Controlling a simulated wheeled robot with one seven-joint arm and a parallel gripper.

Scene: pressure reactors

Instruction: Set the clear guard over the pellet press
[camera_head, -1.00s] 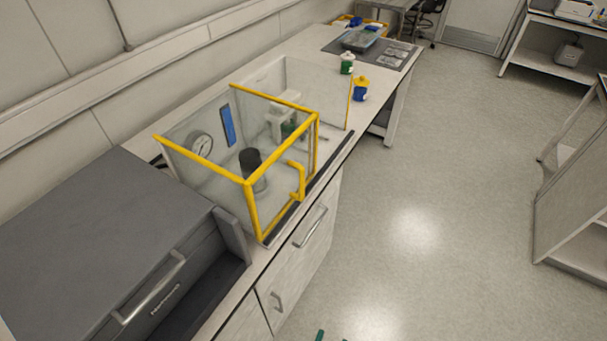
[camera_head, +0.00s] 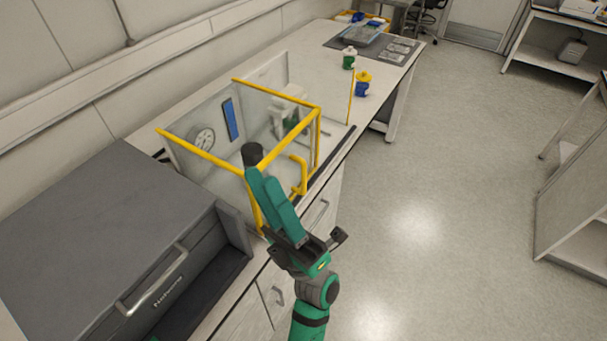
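The clear guard (camera_head: 289,106) is a box of see-through panels with yellow edges and a yellow handle (camera_head: 303,175) on its front. It stands upright on the bench. The fingers' gap is hidden.
A large grey unit (camera_head: 110,220) with a handle stands close on the left. A white device (camera_head: 287,108) shows behind the panels. Green (camera_head: 349,60) and blue-yellow (camera_head: 362,83) containers stand farther along the bench. The floor (camera_head: 430,190) on the right is clear.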

